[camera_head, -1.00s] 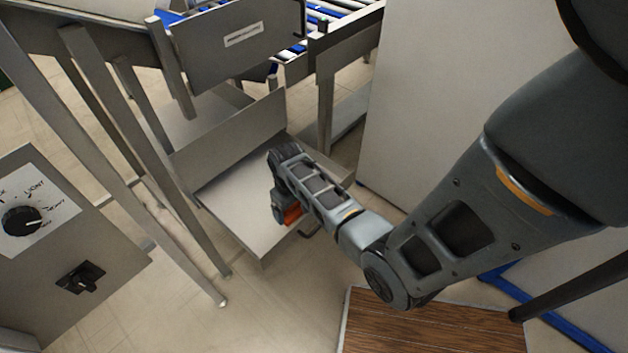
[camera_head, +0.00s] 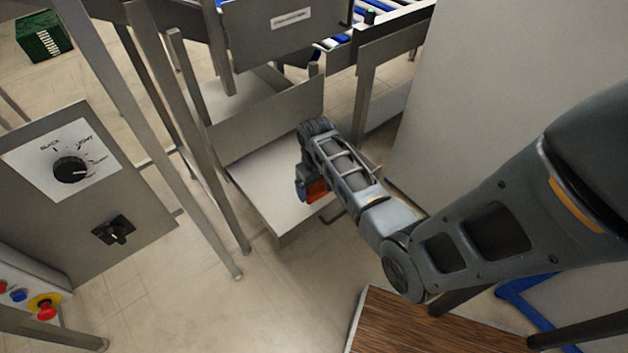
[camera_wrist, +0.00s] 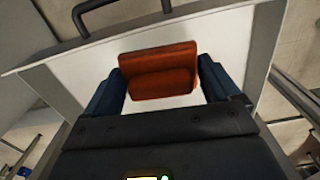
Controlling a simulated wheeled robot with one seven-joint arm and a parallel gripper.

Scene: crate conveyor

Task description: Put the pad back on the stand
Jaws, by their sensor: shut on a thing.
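An orange-red pad (camera_wrist: 160,72) sits between the two blue fingers of my gripper (camera_wrist: 162,88) in the wrist view. The gripper is shut on it. In the head view a small part of the orange pad (camera_head: 318,190) shows beside the dark gripper (camera_head: 308,186), over an open pale metal drawer (camera_head: 262,200). I cannot tell from these views how high the pad is above the drawer floor. The rest of the pad is hidden by my wrist in the head view. Nothing in view can be made out surely as the stand.
The drawer has a dark handle (camera_wrist: 88,12). Metal legs (camera_head: 190,130) stand left of it. A grey control box with a dial (camera_head: 70,168) is at left, above a red button (camera_head: 46,310). A roller conveyor (camera_head: 395,18) is behind. A wooden top (camera_head: 400,325) lies in front.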

